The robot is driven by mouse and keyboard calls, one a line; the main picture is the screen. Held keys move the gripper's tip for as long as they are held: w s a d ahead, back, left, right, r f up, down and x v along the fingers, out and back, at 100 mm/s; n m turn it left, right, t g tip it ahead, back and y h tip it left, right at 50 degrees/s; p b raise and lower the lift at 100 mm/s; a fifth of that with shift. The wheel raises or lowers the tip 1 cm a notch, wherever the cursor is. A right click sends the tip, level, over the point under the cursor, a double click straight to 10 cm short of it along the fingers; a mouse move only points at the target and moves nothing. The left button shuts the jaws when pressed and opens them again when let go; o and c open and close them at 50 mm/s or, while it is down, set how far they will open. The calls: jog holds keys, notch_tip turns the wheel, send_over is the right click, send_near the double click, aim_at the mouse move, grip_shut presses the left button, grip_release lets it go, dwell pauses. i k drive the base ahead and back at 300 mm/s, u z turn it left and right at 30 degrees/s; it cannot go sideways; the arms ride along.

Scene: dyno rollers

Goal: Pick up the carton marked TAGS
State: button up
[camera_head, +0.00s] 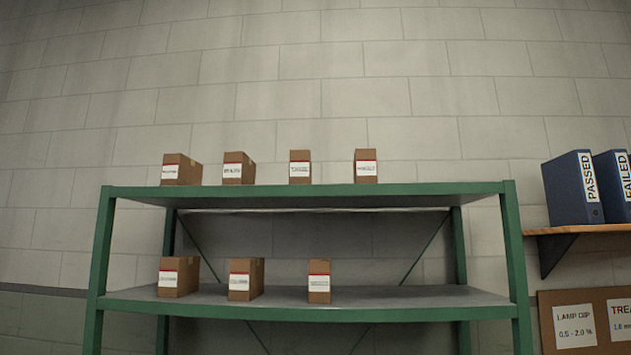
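Several small brown cartons with red-edged white labels stand upright on a green-framed rack. The upper shelf (400,190) holds, left to right, a far-left carton (188,169), a second carton (238,159), a third carton (300,156) and a right-hand carton (366,155). The lower shelf (400,296) holds a left carton (184,267), a middle carton (246,267) and a right carton (319,268). The label print is too small and blurred for me to tell which one reads TAGS. My gripper is not in view.
Green posts (517,270) bound the rack on both sides. The right part of both shelves is bare. At right, blue binders marked PASSED (566,192) and FAILED (608,206) stand on a wooden wall shelf (590,229), above a brown notice board (602,300).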

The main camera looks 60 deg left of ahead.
aim_at(300, 160)
jog(key=z, duration=0.7)
jog(key=i, duration=0.1)
jog(key=u, duration=3)
jog(key=i, duration=0.55)
jog(key=z, duration=0.05)
jog(key=k, duration=0.75)
jog(key=u, duration=0.2)
jog(key=i, duration=0.5)
jog(key=z, duration=0.05)
